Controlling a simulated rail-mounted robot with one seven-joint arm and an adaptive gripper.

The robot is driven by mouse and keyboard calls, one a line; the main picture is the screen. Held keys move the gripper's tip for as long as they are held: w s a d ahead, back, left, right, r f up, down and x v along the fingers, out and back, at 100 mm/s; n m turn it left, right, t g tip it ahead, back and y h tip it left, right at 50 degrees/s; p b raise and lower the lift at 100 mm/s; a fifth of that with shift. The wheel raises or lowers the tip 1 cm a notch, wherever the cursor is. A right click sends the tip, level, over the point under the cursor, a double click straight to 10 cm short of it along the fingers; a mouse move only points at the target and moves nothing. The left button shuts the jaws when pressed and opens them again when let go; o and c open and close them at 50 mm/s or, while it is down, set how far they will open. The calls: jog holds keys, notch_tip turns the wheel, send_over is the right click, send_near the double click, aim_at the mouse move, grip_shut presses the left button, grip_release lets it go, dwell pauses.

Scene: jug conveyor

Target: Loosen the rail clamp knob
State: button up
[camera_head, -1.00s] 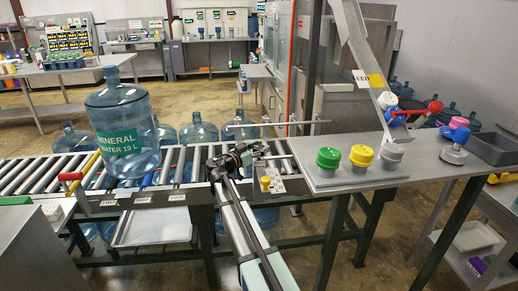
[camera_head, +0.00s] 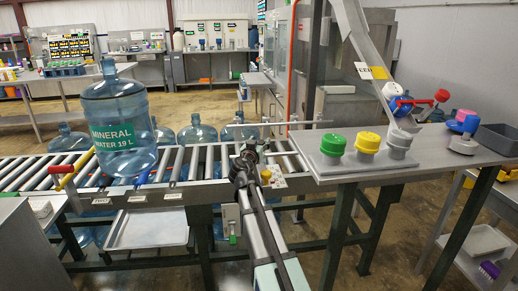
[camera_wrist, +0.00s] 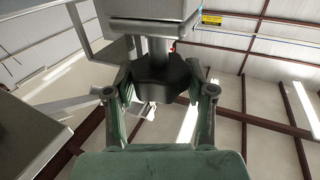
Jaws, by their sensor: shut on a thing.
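The dark, lobed rail clamp knob (camera_wrist: 165,82) hangs on a pale stem below a grey block in the wrist view. My gripper (camera_wrist: 160,90) has a finger on each side of the knob, and both fingers close on it from below. In the head view my gripper (camera_head: 246,165) is at the conveyor's near rail, left of a small yellow knob on a plate. The rail clamp knob cannot be made out clearly there, because my gripper and arm cover that spot.
A blue water jug (camera_head: 117,127) stands upright on the roller conveyor (camera_head: 205,163) to the left. A grey table (camera_head: 420,155) with green, yellow and grey knobs stands at right. A tray (camera_head: 150,228) hangs below.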

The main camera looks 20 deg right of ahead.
jog(key=shift+w+r+n+t+y, duration=0.1)
jog(key=shift+n+t+y, duration=0.2)
jog(key=shift+y, duration=0.1)
jog(key=o, duration=1.2)
jog(key=v, duration=1.2)
